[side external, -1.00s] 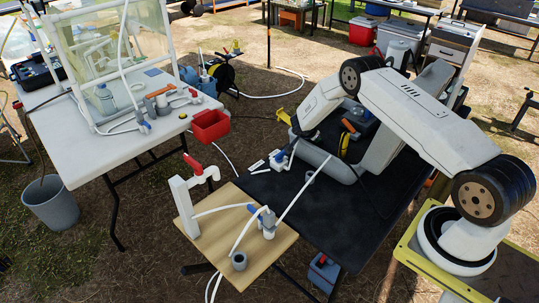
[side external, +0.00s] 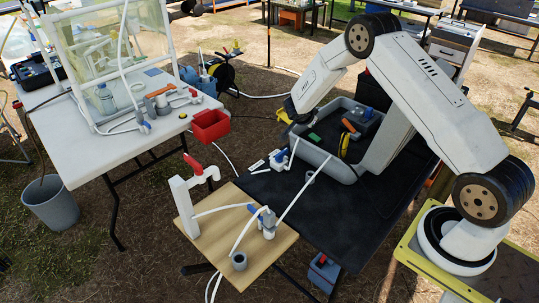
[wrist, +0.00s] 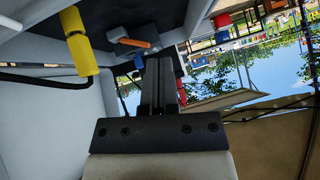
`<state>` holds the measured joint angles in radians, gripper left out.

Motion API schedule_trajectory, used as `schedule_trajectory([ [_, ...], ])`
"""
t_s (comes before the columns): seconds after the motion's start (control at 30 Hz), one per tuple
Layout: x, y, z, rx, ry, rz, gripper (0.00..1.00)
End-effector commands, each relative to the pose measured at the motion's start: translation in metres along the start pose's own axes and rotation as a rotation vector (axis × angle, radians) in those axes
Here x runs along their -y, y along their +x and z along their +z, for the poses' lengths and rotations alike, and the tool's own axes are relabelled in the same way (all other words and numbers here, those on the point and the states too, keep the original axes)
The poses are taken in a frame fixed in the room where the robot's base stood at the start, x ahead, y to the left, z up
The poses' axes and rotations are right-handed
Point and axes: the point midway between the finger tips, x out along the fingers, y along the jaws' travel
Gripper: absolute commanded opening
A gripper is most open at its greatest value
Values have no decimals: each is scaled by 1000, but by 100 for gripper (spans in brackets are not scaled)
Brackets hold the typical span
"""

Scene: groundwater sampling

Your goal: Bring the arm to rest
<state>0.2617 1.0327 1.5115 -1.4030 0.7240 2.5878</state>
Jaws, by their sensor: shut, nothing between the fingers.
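My gripper (wrist: 158,82) shows in the wrist view with its two dark fingers together and nothing between them. In the side external view my arm is bent high, and its dark wrist end hangs by the far left corner of the grey tray (side external: 375,165). The fingertips are hard to make out there. An orange-handled tool (wrist: 130,42) and a yellow cylinder (wrist: 78,40) show beyond and left of the fingers in the wrist view. In the side external view the orange-handled tool (side external: 349,126) and the yellow item (side external: 344,146) lie in the tray.
The tray stands on a black table (side external: 290,215). A wooden board (side external: 215,238) with a white pipe stand and red-handled tap (side external: 193,164) is in front. A white table (side external: 75,155) with a clear tank and a red bin (side external: 210,126) stands left. Air above the tray's middle is clear.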

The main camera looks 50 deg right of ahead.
Motion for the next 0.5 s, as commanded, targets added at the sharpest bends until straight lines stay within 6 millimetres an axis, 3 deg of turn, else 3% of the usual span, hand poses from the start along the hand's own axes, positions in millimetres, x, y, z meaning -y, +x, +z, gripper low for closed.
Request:
schedule_trajectory([
  [0.2,1,-20,-1,-1,0,-1,0],
  [0.5,0,-25,0,0,-1,1,0],
])
